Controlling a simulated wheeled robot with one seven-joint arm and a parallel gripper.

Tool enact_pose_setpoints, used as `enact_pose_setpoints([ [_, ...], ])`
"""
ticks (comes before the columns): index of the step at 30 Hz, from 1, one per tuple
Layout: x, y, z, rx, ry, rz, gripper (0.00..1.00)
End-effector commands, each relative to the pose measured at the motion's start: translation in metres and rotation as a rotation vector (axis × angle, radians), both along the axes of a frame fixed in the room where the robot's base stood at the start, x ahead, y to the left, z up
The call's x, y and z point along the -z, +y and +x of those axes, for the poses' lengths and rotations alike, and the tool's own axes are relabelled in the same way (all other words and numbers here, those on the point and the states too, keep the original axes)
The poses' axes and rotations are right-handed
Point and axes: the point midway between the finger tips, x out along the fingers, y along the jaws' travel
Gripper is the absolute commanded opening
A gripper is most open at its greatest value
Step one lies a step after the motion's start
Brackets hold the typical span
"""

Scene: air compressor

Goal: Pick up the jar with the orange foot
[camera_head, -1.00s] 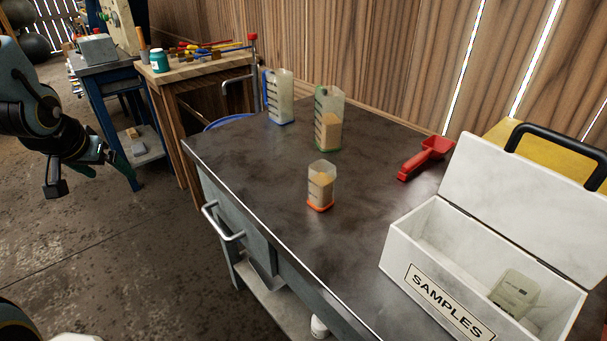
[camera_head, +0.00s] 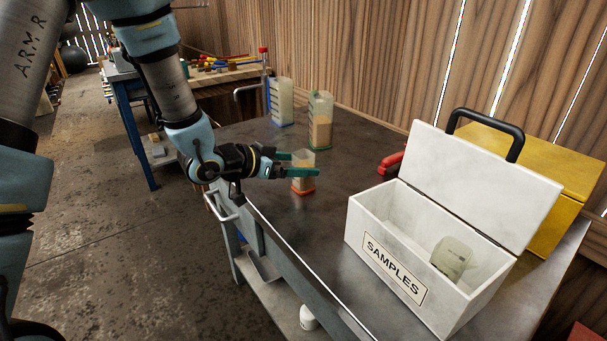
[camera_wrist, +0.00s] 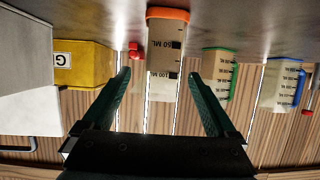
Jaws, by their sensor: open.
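The jar with the orange foot (camera_head: 303,174) stands upright on the dark tabletop, small and clear with tan contents. In the wrist view, which is upside down, the jar (camera_wrist: 165,48) shows its orange foot at the top and volume marks on its side. My gripper (camera_head: 300,166) has its green fingers level with the jar, partly covering it in the head view. In the wrist view my gripper (camera_wrist: 157,80) is open, with one finger to each side of the jar's line. I see no contact; how far the fingers reach around it is unclear.
A green-footed jar (camera_head: 320,122) and a blue-footed jar (camera_head: 281,101) stand behind. A red scoop (camera_head: 391,163) lies to the right. The open white SAMPLES box (camera_head: 368,214) holds a pale container (camera_head: 452,257). A yellow box (camera_head: 569,170) stands behind it.

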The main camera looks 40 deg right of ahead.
Motion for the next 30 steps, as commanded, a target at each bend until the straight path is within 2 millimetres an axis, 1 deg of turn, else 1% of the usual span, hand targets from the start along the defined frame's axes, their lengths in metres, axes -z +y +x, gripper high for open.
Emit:
enact_pose_setpoints([
  [2, 0.001, -0.006, 0.000, 0.001, 0.000, 0.001, 0.93],
  [9, 0.013, -0.038, -0.001, 0.001, -0.001, 0.001, 0.93],
  [11, 0.016, -0.044, 0.000, 0.000, 0.000, 0.001, 0.93],
  [15, 0.018, -0.049, 0.000, -0.002, -0.001, 0.000, 0.93],
  [20, 0.019, -0.049, 0.000, -0.002, -0.001, 0.000, 0.93],
  [30, 0.018, -0.048, 0.000, -0.002, -0.001, 0.000, 0.55],
])
